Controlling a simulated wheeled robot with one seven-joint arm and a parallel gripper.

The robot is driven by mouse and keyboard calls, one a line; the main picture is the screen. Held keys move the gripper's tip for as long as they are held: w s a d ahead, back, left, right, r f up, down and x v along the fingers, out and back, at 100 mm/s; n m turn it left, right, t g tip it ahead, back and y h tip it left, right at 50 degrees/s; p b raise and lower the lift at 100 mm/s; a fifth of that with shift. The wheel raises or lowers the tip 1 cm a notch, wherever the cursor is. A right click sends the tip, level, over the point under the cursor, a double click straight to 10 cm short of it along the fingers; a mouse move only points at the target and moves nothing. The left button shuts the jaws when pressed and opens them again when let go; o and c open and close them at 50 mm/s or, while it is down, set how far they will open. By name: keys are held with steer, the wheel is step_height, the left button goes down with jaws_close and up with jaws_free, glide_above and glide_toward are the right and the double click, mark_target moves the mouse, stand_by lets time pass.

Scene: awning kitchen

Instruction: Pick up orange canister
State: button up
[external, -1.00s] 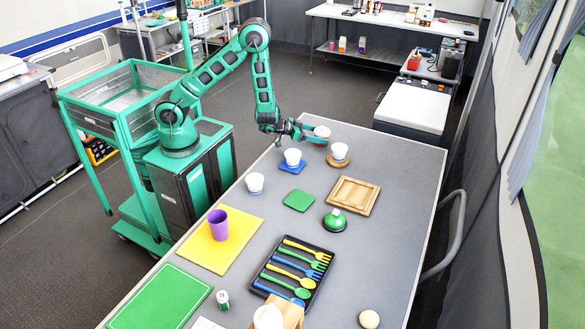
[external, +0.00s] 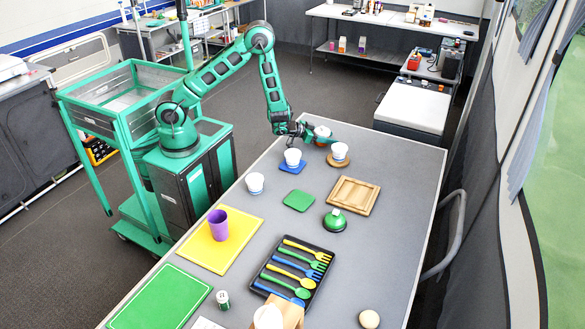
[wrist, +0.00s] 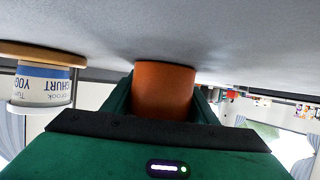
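The orange canister (wrist: 163,90) is in the middle of the wrist view, which is upside down, so the table is at the top. It appears to stand on the table. My gripper (wrist: 165,100) has one green finger on each side of it. I cannot tell whether the fingers press on it or leave a small gap. In the external view my gripper (external: 318,136) is low over the far left part of the table. The canister (external: 322,131) there is partly hidden by the gripper, with its pale top showing.
A white yogurt cup (wrist: 42,86) on a round wooden coaster (wrist: 40,55) stands close beside the gripper. Another white cup (external: 293,157) is on a blue coaster (external: 292,167). A third cup (external: 254,183) stands nearer. A wooden tray (external: 353,195) lies to the right.

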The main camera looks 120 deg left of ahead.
steer(key=c, duration=0.7)
steer(key=shift+c, duration=0.2)
